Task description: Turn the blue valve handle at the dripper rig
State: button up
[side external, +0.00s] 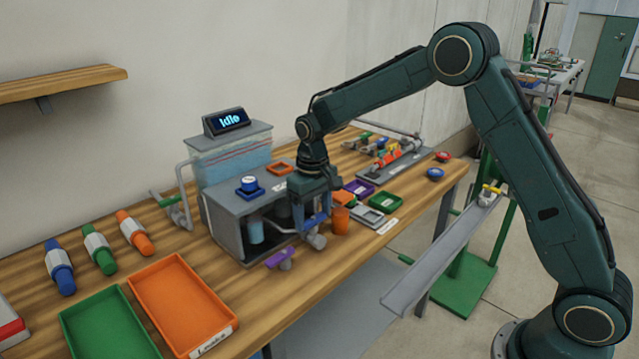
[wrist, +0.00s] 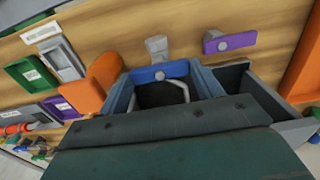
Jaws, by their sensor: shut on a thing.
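The blue valve handle (side external: 316,219) is a short bar on a grey valve at the front of the grey dripper rig (side external: 226,228). In the side view my fingers partly cover the handle. A purple valve handle (side external: 279,258) sits just left of it, also seen in the wrist view (wrist: 230,42).
A display reading "Idle" (side external: 227,121) tops the clear tank (side external: 231,150). Green (side external: 84,325) and orange (side external: 183,300) trays lie at the front left.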

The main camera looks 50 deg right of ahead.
aim_at(313, 219)
jog(key=o, duration=0.7)
notch_tip(313, 219, up, 14)
dwell(0.4)
